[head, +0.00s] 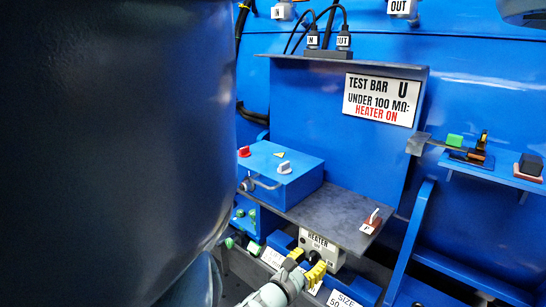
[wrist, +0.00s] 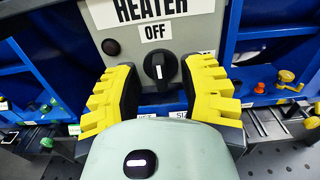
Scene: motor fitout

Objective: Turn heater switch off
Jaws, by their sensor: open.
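The heater box (head: 320,244) is a grey unit under the metal shelf, with a HEATER label. In the wrist view the heater box (wrist: 195,35) shows an OFF label above a black rotary switch (wrist: 158,72). A dark round lamp (wrist: 111,47) sits left of the label and looks unlit. My gripper (head: 306,264) has yellow fingers at the front of the box. In the wrist view my gripper (wrist: 160,84) is open, with one finger on each side of the switch. I cannot tell whether they touch it.
Above is a metal shelf (head: 335,212) with a red-and-white switch (head: 373,217) and a blue box (head: 280,172) with knobs. A TEST BAR sign (head: 382,99) hangs behind. A large dark cylinder (head: 110,130) blocks the left. Blue shelving (wrist: 262,60) flanks the heater box.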

